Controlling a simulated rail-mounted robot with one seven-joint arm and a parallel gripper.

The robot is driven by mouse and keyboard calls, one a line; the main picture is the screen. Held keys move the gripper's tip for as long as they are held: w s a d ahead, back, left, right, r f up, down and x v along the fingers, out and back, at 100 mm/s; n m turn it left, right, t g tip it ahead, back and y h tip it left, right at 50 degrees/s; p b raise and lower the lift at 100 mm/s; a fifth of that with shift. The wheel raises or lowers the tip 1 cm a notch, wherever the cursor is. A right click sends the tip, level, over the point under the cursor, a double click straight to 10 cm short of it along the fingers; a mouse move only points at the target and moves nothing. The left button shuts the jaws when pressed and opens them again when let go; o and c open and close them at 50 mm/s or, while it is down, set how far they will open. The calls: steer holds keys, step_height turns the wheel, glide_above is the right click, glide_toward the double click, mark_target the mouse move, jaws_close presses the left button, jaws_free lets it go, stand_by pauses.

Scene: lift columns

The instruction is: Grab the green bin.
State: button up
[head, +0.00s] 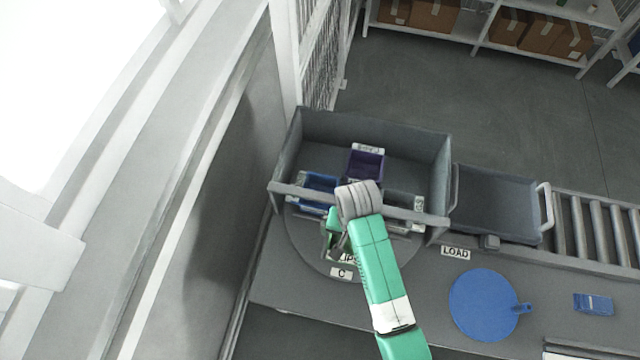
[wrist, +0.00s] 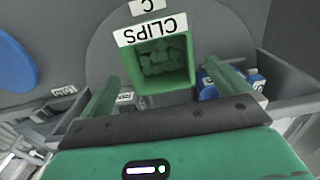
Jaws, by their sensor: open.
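The green bin (wrist: 163,68) shows in the wrist view with a white CLIPS label on its rim and small pieces inside. It sits by a white C plate on a round grey plate. My gripper (wrist: 160,75) is open, with one green finger on the left and one on the right of the bin in the picture. I cannot tell whether either finger touches it. In the head view my arm and wrist cover most of the bin, and only part of its label shows; my gripper (head: 331,232) is at the round plate, in front of the grey enclosure.
The grey walled enclosure (head: 400,124) holds a blue bin (head: 318,188), a purple bin (head: 366,165) and a grey bin (head: 405,210). A grey tray (head: 497,205) stands to its right by a roller conveyor (head: 600,230). A blue disc (head: 485,305) lies on the counter.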

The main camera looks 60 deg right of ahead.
glide_above(347, 248)
step_height(347, 248, down, 8)
steer(key=shift+r, duration=0.15)
steer(key=c, duration=0.7)
steer(key=shift+r, duration=0.15)
